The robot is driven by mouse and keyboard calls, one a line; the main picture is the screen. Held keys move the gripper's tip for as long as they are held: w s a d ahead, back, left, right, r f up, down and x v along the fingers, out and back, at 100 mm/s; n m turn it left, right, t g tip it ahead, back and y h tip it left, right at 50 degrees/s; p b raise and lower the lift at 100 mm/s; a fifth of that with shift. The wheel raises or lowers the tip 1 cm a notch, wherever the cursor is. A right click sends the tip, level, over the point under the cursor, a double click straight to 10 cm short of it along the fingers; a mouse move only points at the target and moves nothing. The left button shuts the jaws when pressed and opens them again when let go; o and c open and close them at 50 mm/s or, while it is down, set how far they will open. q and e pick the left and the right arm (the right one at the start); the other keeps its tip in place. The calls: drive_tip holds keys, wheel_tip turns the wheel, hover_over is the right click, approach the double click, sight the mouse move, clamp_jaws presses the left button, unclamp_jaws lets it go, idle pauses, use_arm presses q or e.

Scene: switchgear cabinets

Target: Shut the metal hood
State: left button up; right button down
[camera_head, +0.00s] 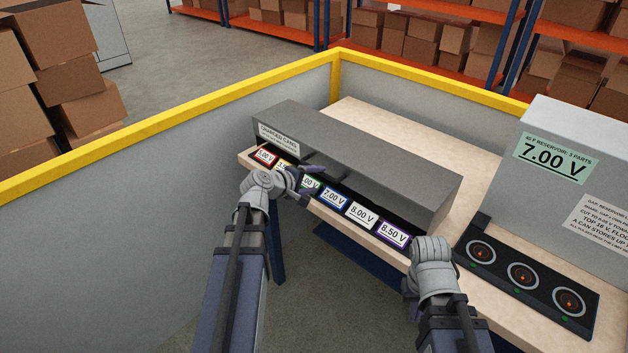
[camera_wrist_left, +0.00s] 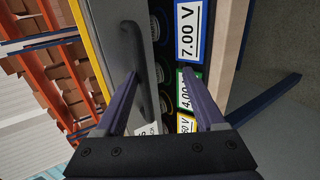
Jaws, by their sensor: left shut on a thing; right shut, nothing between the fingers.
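The grey metal hood (camera_head: 360,155) sits over a row of cans on the bench, with its long front side open. Colored voltage labels, such as the blue 7.00 V one (camera_head: 334,197), show along the front. My left gripper (camera_head: 310,181) is at the hood's front edge, shut on its dark handle (camera_wrist_left: 146,75). In the left wrist view the handle passes by the left finger, and round can tops show beside it. My right wrist (camera_head: 432,255) is at the bench's front edge, near the hood's right end; its gripper fingers are mostly hidden.
A grey reservoir box (camera_head: 570,170) marked 7.00 V stands right of the hood, behind a black panel (camera_head: 525,275) with three glowing round sockets. A low grey wall with a yellow rail (camera_head: 180,122) closes off the left and back. Bare bench top (camera_head: 400,130) lies behind the hood.

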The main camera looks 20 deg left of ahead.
use_arm(q)
drive_tip(key=shift+s, duration=0.1)
drive_tip(key=p+v, duration=0.3)
drive_tip(key=v, duration=0.4)
drive_tip(key=shift+s+a+r+p, duration=0.15)
drive_tip(key=shift+s+r+p, duration=0.1)
drive_tip(key=shift+p, duration=0.15)
drive_tip(key=s+d+f+m+g, duration=0.3)
drive_tip(key=d+m, duration=0.1)
drive_tip(key=d, duration=0.3)
drive_tip(key=s+d+f+m+g, duration=0.2)
drive_tip(key=d+f+m+g, duration=0.15)
drive_tip(key=d, duration=0.35)
drive_tip(key=s+d+f+m+g, duration=0.3)
drive_tip(key=d+m, duration=0.1)
drive_tip(key=d, duration=0.3)
drive_tip(key=s+d+f+m+g+y, duration=0.2)
drive_tip(key=s+d+m+y, duration=0.2)
drive_tip(key=s, duration=0.4)
drive_tip(key=shift+m+y, duration=0.8)
drive_tip(key=shift+m, duration=0.35)
